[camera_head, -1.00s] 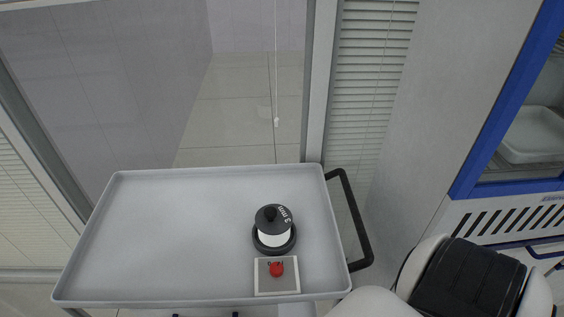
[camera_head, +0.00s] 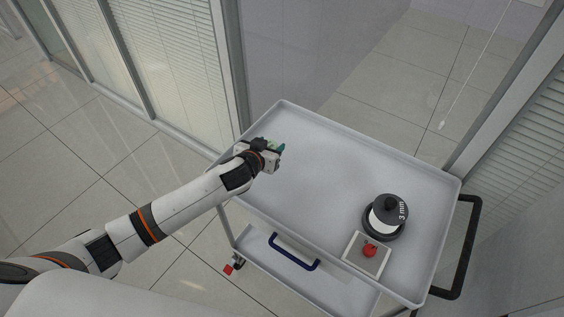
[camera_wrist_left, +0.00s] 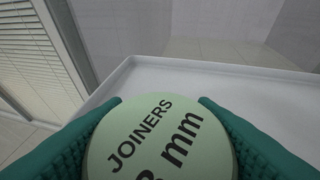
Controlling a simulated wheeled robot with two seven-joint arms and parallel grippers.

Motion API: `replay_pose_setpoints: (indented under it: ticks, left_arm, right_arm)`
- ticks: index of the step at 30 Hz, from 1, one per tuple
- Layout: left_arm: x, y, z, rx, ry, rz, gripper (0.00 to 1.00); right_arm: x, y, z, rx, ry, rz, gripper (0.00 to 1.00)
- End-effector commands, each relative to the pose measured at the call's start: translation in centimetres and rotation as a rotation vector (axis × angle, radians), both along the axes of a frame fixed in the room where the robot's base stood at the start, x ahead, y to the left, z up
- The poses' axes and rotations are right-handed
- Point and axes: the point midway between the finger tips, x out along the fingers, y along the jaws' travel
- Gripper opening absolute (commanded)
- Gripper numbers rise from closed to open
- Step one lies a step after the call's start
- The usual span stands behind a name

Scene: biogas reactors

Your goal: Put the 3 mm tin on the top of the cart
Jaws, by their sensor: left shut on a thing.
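My left gripper (camera_head: 274,154) is over the left part of the cart's top tray (camera_head: 325,165). In the left wrist view its green fingers are shut on a pale green round tin (camera_wrist_left: 160,140). The tin's lid reads "JOINERS" and a size in mm; the digit is partly cut off by the picture's edge. In the head view the tin is mostly hidden by the gripper. I cannot tell whether it touches the tray. My right gripper is not in view.
A black-and-white canister (camera_head: 386,216) marked "3 mm" and a square plate with a red knob (camera_head: 369,251) occupy the tray's right part. The tray's middle is clear. A raised rim surrounds it. A black handle (camera_head: 467,250) is at right, and a lower shelf (camera_head: 262,262) lies below.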

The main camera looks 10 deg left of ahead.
Motion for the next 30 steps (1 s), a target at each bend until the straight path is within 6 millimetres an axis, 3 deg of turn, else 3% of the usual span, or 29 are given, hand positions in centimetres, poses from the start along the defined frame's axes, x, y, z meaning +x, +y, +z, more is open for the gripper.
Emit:
replay_pose_setpoints:
  ticks: [3, 15, 27, 28, 30]
  left_arm:
    - [0.0, 0.0, -2.0, 0.002, 0.002, 0.0, 0.29]
    - [0.0, 0.0, -6.6, 0.0, 0.0, 0.001, 0.29]
    - [0.0, 0.0, -7.3, 0.0, -0.001, 0.001, 0.29]
    - [0.0, 0.0, -7.2, 0.0, 0.0, 0.001, 0.54]
    - [0.0, 0.0, -7.1, 0.001, -0.001, 0.0, 0.65]
  right_arm:
    - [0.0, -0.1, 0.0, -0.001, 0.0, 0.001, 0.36]
    - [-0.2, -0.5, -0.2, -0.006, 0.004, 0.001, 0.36]
    - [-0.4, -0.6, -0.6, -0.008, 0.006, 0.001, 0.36]
    - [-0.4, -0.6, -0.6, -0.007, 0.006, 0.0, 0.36]
    - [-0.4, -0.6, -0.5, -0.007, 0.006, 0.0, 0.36]
